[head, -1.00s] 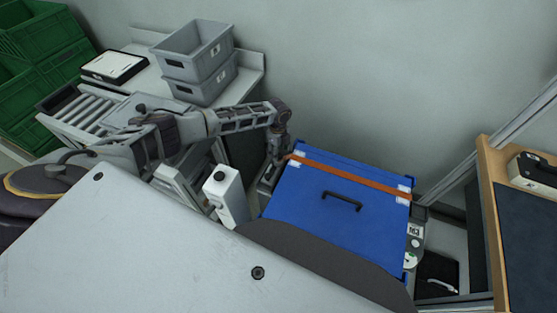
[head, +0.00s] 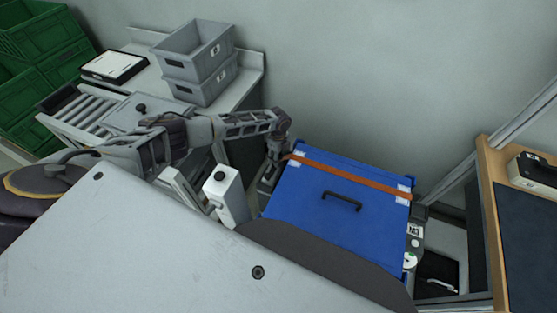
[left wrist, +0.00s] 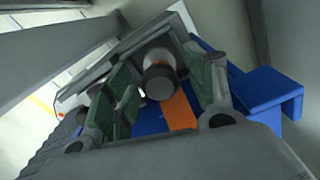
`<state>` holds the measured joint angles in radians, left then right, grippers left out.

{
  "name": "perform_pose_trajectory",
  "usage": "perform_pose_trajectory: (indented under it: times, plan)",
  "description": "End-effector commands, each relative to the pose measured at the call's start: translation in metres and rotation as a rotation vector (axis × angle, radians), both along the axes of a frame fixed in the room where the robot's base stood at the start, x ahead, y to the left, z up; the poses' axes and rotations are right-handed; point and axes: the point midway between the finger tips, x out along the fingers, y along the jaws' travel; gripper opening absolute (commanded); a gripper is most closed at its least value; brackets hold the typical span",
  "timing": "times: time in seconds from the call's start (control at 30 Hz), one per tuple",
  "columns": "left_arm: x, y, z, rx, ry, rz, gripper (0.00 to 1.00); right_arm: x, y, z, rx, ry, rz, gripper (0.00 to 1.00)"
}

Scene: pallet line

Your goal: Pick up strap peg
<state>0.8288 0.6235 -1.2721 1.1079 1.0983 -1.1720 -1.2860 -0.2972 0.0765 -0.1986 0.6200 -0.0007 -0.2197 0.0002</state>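The strap peg (left wrist: 160,80) is a dark round knob with a grey end face. In the left wrist view it stands between the two green-padded fingers of my left gripper (left wrist: 163,86), which are apart with gaps beside it. The orange strap (left wrist: 180,110) runs from the peg over the blue crate (left wrist: 268,92). In the head view my left gripper (head: 267,180) is low beside the crate's left side, near the end of the strap (head: 350,177). The peg is hidden there. My right gripper is not in view.
A white canister-like box (head: 228,197) stands close left of the gripper. Grey bins (head: 195,50) and a roller conveyor (head: 85,118) are behind at left. A wooden-edged board (head: 492,210) stands at right. A large grey surface (head: 150,250) fills the front.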

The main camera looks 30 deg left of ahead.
Motion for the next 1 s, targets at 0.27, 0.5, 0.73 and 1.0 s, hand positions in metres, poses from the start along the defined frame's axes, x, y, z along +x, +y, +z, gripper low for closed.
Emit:
perform_pose_trajectory:
  times: [0.27,0.5,0.73,1.0]
  plan:
    - [0.0,0.0,0.0,0.0,0.0,0.0,0.17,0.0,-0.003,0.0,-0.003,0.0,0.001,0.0]
    - [0.001,0.0,0.001,0.0,-0.001,0.0,0.0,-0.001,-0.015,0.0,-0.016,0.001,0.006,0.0]
    - [0.001,0.0,0.002,0.0,-0.001,0.0,0.0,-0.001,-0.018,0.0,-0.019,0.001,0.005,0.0]
    - [0.001,0.0,0.016,-0.001,-0.002,0.0,0.0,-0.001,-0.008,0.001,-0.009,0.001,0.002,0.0]
